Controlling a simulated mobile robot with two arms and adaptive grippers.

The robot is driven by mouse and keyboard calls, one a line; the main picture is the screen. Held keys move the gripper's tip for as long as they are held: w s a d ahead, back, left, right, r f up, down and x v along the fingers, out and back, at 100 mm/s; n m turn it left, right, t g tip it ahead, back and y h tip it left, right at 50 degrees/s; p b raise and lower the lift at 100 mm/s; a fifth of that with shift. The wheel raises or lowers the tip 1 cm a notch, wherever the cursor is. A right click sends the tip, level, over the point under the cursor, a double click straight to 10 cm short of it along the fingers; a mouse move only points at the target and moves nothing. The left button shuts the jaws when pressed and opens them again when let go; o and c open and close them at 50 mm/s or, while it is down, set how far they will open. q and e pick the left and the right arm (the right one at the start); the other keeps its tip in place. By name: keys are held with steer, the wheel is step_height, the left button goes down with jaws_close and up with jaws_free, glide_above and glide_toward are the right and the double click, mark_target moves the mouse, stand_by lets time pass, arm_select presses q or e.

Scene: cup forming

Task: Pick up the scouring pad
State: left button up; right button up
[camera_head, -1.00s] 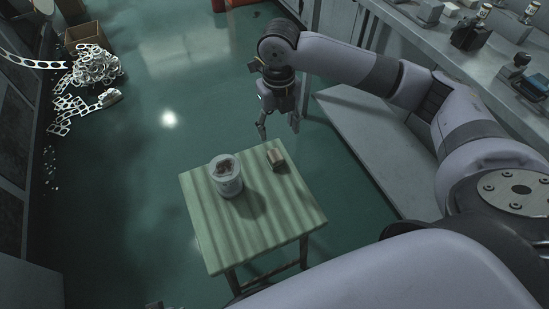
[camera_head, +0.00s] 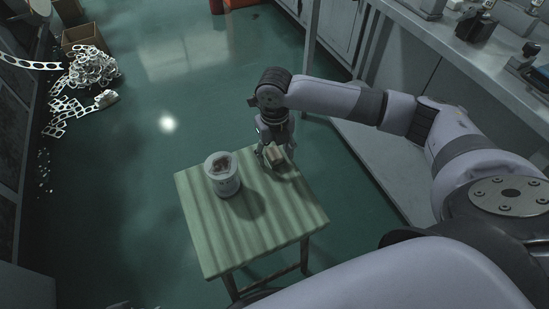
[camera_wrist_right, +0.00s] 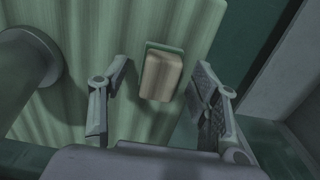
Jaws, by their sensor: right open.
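The scouring pad (camera_head: 275,155) is a small tan block with a thin green layer, lying near the far right corner of the small green table (camera_head: 245,235). In the right wrist view the pad (camera_wrist_right: 161,77) shows between the two fingers, a little beyond their tips. My right gripper (camera_head: 274,153) is at the pad in the head view and partly overlaps it. In the right wrist view the right gripper (camera_wrist_right: 160,95) is open, with one finger on each side of the pad and a gap to each. My left gripper is not in view.
A white tub (camera_head: 222,174) with brown contents stands on the table, left of the pad; its side also shows in the right wrist view (camera_wrist_right: 25,75). A long workbench (camera_head: 450,75) with equipment runs along the right. Metal scrap (camera_head: 88,70) lies on the floor at the far left.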

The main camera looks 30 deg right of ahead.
steer(key=shift+f, duration=0.25)
steer(key=shift+c, duration=0.2)
steer(key=c, duration=1.2)
